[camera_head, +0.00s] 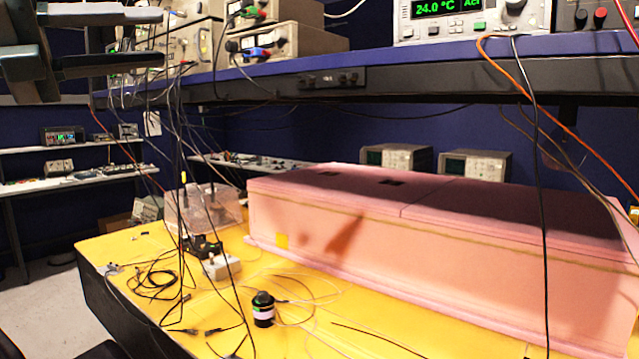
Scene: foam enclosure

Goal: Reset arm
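My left gripper (160,38) is at the upper left corner of the head view. Its two dark fingers point right and are spread apart, with only background instruments visible between them. It looks open and empty, high above the yellow table (400,335). My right gripper is out of the picture. The long pink foam enclosure (420,255) lies along the right of the table, with its lid panels on top. The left gripper is well apart from it.
A blue-edged shelf (390,75) with instruments and a temperature controller (470,18) crosses above the table. Cables hang down in front. A black cylinder (263,310), a white block (222,267), a clear box (215,212) and loose cables occupy the table's left part.

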